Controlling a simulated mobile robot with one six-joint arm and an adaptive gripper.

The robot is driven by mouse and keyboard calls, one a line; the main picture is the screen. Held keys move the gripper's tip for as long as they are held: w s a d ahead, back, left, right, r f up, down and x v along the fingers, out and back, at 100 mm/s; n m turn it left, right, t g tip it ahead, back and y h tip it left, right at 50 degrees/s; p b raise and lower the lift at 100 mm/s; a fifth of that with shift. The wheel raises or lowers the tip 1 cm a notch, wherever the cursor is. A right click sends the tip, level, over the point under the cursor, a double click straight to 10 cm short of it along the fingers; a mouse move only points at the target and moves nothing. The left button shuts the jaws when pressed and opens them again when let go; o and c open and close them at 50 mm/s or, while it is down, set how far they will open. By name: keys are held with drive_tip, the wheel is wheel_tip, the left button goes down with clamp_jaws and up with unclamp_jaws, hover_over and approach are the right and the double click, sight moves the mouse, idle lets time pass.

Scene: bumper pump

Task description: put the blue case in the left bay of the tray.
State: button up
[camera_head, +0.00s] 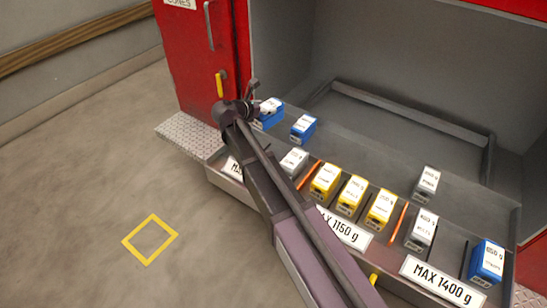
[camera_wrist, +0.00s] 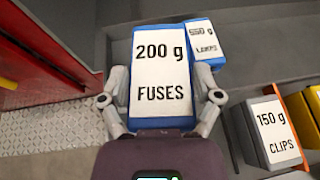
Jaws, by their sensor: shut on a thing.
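My gripper (camera_wrist: 161,108) is shut on a blue case (camera_wrist: 160,75) with a white top reading 200 g FUSES. In the head view the held blue case (camera_head: 268,114) is beyond the tray's left end; I cannot tell whether it touches the shelf. A second, smaller blue case (camera_head: 303,130), labelled LAMPS in the wrist view (camera_wrist: 204,42), stands close beside it. The tray (camera_head: 455,262) runs along the front, split by orange dividers (camera_head: 398,222). Its left bay holds a grey 150 g CLIPS case (camera_head: 294,160); my arm hides part of that bay and its label.
The middle bay, marked MAX 1150 g, holds three yellow cases (camera_head: 351,194). The right bay, marked MAX 1400 g, holds a grey case (camera_head: 422,230) and another blue case (camera_head: 487,262). A grey case (camera_head: 428,180) stands behind the tray. A red door (camera_head: 200,60) is at left.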

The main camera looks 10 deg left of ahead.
idle(0.4)
drive_tip(key=s+a+n+t+y, duration=0.1)
drive_tip(key=s+a, duration=0.4)
drive_tip(key=s, duration=0.1)
drive_tip(key=shift+a+r+n+y, duration=0.2)
drive_tip(key=shift+a+n+y, duration=0.1)
drive_tip(key=shift+a, duration=0.1)
drive_tip(key=shift+s+f, duration=0.1)
drive_tip(key=shift+f, duration=0.1)
wheel_tip(320, 180, down, 6)
drive_tip(key=b, duration=0.6)
drive_tip(key=shift+f+b, duration=1.85)
drive_tip(key=shift+b, duration=0.05)
drive_tip(key=shift+f, duration=0.15)
drive_tip(key=o, duration=1.1)
drive_tip(key=shift+c, duration=0.2)
